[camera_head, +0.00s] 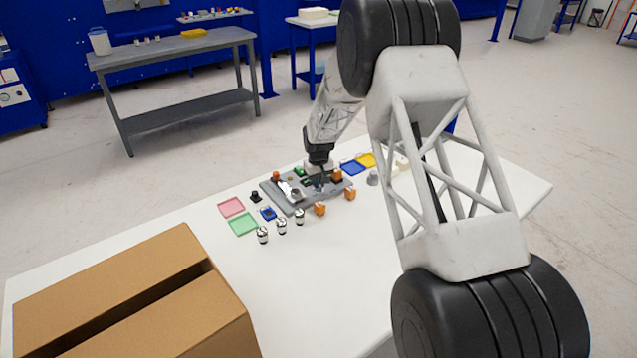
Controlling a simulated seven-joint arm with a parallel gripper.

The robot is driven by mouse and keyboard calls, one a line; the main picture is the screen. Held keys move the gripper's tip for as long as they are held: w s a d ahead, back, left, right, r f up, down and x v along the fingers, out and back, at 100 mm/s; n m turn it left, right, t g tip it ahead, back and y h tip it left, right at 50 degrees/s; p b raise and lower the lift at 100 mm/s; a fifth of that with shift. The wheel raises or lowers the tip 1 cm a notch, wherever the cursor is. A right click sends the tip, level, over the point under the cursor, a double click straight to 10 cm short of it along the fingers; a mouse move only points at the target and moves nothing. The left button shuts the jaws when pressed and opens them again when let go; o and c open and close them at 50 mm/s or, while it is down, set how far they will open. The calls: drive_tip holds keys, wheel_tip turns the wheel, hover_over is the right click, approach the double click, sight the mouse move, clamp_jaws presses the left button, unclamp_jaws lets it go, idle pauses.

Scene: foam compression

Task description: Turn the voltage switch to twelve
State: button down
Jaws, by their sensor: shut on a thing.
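A grey board (276,199) with several small parts on it lies near the middle of the white table. My gripper (319,186) is over the right half of the board, pointing down, with its fingertips low among the parts. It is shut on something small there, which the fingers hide. I cannot make out the voltage switch or its setting at this size. A grey round part (296,194) stands on the board left of my gripper.
Orange blocks (319,209) and silver cylinders (281,226) stand in front of the board. Pink (231,207) and green (242,224) trays lie left; blue (353,168) and yellow (367,160) trays lie behind right. A cardboard box (120,290) fills the front left.

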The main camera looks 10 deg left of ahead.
drive_tip(key=shift+n, duration=1.2)
drive_tip(key=c, duration=1.2)
unclamp_jaws()
drive_tip(key=shift+r, duration=0.1)
drive_tip(key=shift+r, duration=3.8)
drive_tip(key=shift+r, duration=0.1)
